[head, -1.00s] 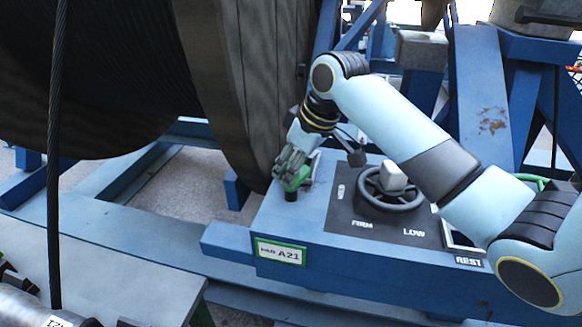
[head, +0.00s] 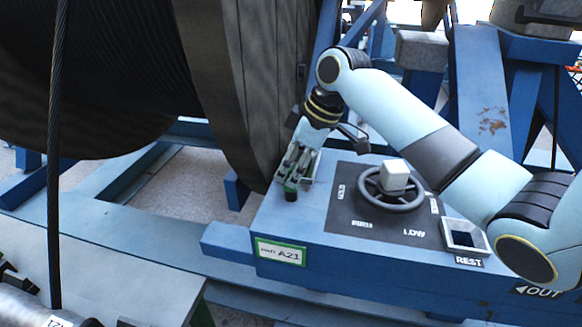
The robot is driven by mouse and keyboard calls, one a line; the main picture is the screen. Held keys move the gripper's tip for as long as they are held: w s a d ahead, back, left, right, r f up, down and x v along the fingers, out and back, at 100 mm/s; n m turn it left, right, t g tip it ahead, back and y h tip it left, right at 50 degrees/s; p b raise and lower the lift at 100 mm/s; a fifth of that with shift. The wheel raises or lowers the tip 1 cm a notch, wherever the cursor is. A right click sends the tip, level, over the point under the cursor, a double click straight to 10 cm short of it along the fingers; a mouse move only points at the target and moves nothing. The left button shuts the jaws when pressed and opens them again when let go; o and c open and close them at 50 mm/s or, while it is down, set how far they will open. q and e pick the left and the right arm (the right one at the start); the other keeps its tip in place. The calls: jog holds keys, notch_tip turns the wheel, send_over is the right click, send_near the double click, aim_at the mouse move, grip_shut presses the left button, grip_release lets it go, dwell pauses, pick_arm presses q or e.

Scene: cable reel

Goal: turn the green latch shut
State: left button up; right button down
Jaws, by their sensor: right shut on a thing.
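The green latch (head: 291,187) stands on a short dark post near the left end of the blue control box. Only its green end on the post shows clearly; its lever is mostly hidden by my right gripper. My right gripper (head: 297,167) reaches down to the latch from above and is shut on it. Its fingers lie close above the box top, beside the reel's rim. My left gripper is not in view.
A dark handwheel with a pale block (head: 394,176) sits on the black panel right of the latch. A square socket marked REST (head: 464,238) is at the panel's right. The large reel flange (head: 225,90) stands close to the left of my gripper. A cable (head: 54,170) hangs at far left.

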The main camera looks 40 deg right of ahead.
jog(key=c, duration=1)
grip_release()
jog(key=shift+c, duration=0.2)
jog(key=shift+r, duration=0.1)
jog(key=v, duration=1.2)
